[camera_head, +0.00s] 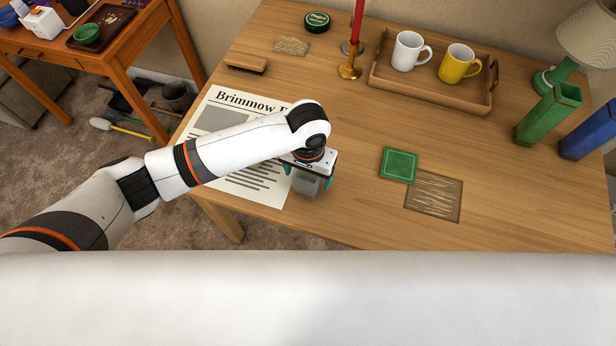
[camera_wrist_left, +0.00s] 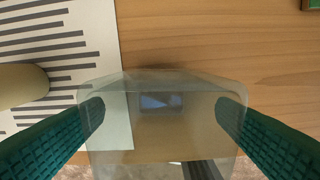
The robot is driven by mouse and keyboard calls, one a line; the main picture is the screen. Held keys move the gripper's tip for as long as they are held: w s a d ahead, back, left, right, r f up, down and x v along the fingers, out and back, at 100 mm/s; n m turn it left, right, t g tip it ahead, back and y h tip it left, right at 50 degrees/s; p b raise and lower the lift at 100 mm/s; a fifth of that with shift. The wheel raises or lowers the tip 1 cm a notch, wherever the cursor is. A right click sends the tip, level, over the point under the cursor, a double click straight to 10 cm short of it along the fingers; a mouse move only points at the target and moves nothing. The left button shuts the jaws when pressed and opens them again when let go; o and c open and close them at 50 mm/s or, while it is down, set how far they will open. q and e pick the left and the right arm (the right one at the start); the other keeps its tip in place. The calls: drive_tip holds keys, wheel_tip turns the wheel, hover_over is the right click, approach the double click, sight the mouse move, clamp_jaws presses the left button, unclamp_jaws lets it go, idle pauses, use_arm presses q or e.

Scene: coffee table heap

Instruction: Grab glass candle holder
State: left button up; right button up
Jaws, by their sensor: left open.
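The glass candle holder (camera_head: 305,187) is a clear, squarish glass at the front edge of the newspaper, partly hidden under my left gripper in the head view. In the left wrist view the glass (camera_wrist_left: 160,130) fills the space between the two teal fingers. My left gripper (camera_head: 308,177) points down over it and is open, with one finger on each side of the glass. I cannot tell whether the fingers touch it. My right gripper is not in view.
The newspaper (camera_head: 255,192) lies under my left arm. A tan rounded object (camera_wrist_left: 20,85) shows beside the glass. A green coaster (camera_head: 398,165) and patterned mat (camera_head: 433,195) lie to the right.

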use_arm(q)
drive_tip(key=shift+f, duration=0.45)
drive_tip(key=shift+c, duration=0.2)
drive_tip(key=c, duration=1.1)
